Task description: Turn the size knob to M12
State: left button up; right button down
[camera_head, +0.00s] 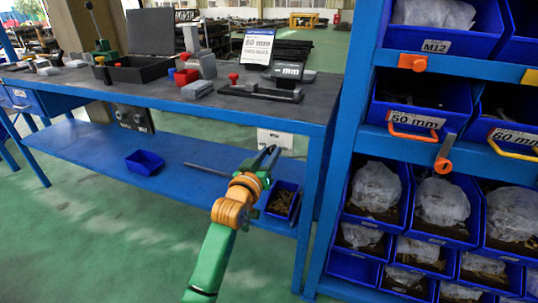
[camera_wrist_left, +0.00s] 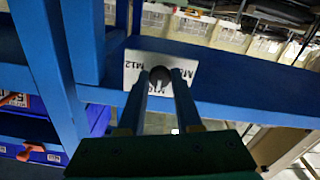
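The white size plate (camera_head: 275,139) hangs on the blue front rail of the bench. In the left wrist view the plate (camera_wrist_left: 133,62) appears upside down, with M12 legible at its left and other marks partly covered. A dark round knob (camera_wrist_left: 160,75) sits on it; its pointing direction is unclear. My left gripper (camera_head: 268,156) reaches the plate from the front. In the wrist view its fingertips (camera_wrist_left: 159,78) stand apart, one on each side of the knob. I cannot tell whether they touch it. My right gripper is not in view.
The bench top (camera_head: 150,92) holds several tools and blocks. A blue rack of bins (camera_head: 345,150) stands close on the right. A blue bin (camera_head: 145,162) and a parts bin (camera_head: 283,200) are on the lower shelf. The green floor at left is clear.

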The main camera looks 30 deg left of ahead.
pick_arm(q)
grip_shut()
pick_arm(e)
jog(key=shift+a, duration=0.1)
